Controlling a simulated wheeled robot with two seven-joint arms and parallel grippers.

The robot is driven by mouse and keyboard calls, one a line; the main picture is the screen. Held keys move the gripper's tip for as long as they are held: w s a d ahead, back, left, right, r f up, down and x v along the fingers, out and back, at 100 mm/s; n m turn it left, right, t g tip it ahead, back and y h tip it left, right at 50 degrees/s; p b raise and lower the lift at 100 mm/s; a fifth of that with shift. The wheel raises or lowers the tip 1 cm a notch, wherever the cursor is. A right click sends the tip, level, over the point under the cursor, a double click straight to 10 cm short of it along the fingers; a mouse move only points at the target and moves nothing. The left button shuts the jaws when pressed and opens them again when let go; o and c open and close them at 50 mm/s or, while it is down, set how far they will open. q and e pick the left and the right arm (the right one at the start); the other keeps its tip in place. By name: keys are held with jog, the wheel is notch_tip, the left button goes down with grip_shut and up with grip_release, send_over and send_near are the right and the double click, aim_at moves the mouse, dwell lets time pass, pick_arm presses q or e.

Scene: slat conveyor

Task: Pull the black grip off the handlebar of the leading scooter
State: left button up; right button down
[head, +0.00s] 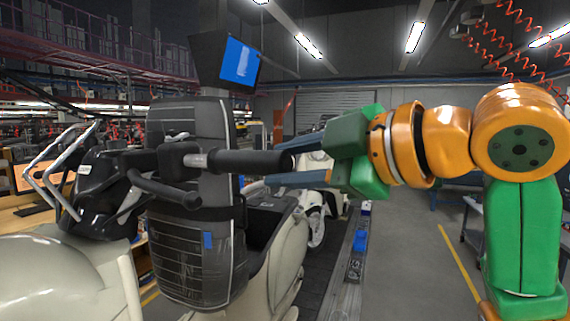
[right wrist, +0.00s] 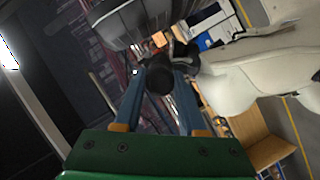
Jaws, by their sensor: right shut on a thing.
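The leading scooter's black grip (head: 245,161) is a thick dark cylinder lying level on the handlebar, pointing right in the head view. A short bare silver stretch of bar (head: 195,160) shows between its inner end and the black clamp. My right gripper (head: 272,164) comes from the right, its two blue fingers shut on the grip's outer end, one above and one below. In the right wrist view the grip's round end (right wrist: 159,80) sits between the fingers (right wrist: 160,76). How much bar is inside the grip is hidden. My left gripper is not in view.
A black lever (head: 165,190) hangs below the bar. A dark wrapped pad on a grey column (head: 195,250) stands by the handlebar, with a blue monitor (head: 240,62) above. Another cream scooter (head: 315,165) is behind. The floor at right (head: 410,260) is free.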

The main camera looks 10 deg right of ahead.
jog(key=shift+s+d+r, duration=0.15)
jog(key=shift+s+d, duration=0.75)
jog(key=shift+d, duration=0.15)
jog(key=shift+s+d+r, duration=0.1)
jog(key=shift+s+d, duration=0.9)
jog(key=shift+d, duration=0.15)
jog(key=shift+s+d+r, duration=0.1)
jog(key=shift+s+d, duration=0.85)
jog(key=shift+d, duration=0.15)
jog(key=shift+s+d, duration=0.45)
jog(key=shift+d, duration=0.05)
